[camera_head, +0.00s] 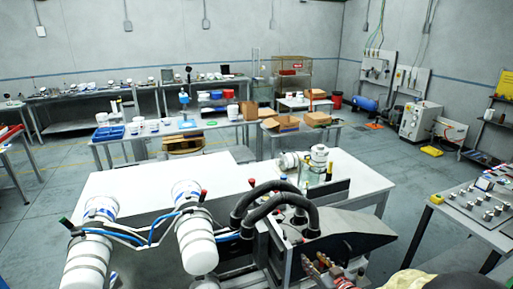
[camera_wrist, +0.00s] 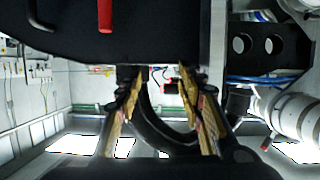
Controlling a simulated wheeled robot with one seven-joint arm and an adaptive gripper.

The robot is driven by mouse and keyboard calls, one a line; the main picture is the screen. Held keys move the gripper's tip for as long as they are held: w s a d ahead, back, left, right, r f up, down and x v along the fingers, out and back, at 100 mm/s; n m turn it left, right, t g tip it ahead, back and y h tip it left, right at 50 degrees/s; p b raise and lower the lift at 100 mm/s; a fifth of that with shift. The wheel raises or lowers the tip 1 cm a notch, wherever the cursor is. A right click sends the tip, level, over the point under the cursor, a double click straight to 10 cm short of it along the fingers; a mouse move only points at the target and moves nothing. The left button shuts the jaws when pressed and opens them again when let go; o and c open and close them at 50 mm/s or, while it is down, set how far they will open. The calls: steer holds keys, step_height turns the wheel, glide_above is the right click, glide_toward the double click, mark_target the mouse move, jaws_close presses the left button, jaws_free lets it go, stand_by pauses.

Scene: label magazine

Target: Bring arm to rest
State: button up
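My gripper (camera_head: 322,264) shows at the lower middle of the head view, beside a dark slanted machine part (camera_head: 352,238). In the wrist view my gripper (camera_wrist: 158,80) has its two tan-edged fingers well apart, with nothing held between them. A black curved hose (camera_wrist: 160,138) passes behind the gap. The wrist picture looks upside down, with bright ceiling lights along the bottom. Most of my arm is out of view. I cannot pick out a label magazine for certain.
White jointed arm segments with blue cables (camera_head: 198,243) and thick black hoses (camera_head: 270,195) crowd the near area. A white-topped table (camera_head: 140,183) stands beyond them. A bench with metal parts (camera_head: 480,215) is at right. Open grey floor (camera_head: 400,165) lies behind.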

steer(key=s+d+f+m+g+h, duration=0.2)
steer(key=s+d+f+g+h, duration=0.25)
steer(key=s+d+f, duration=0.25)
steer(key=s+d+r+m+g+h+b, duration=0.1)
steer(key=s+r+m+g+b, duration=0.2)
steer(key=s, duration=0.6)
steer(key=s+a+r+y+b, duration=0.1)
steer(key=s+a+r+b, duration=0.3)
steer(key=s+a+r, duration=0.2)
steer(key=s+a+r+n+y+b, duration=0.1)
steer(key=s+a+r+b, duration=0.2)
steer(key=s+a+r, duration=0.3)
steer(key=s+r, duration=0.1)
steer(key=s, duration=0.3)
steer(key=shift+s+a+n+g+b, duration=0.15)
steer(key=shift+s+n+g+b, duration=0.15)
steer(key=shift+g+b, duration=0.05)
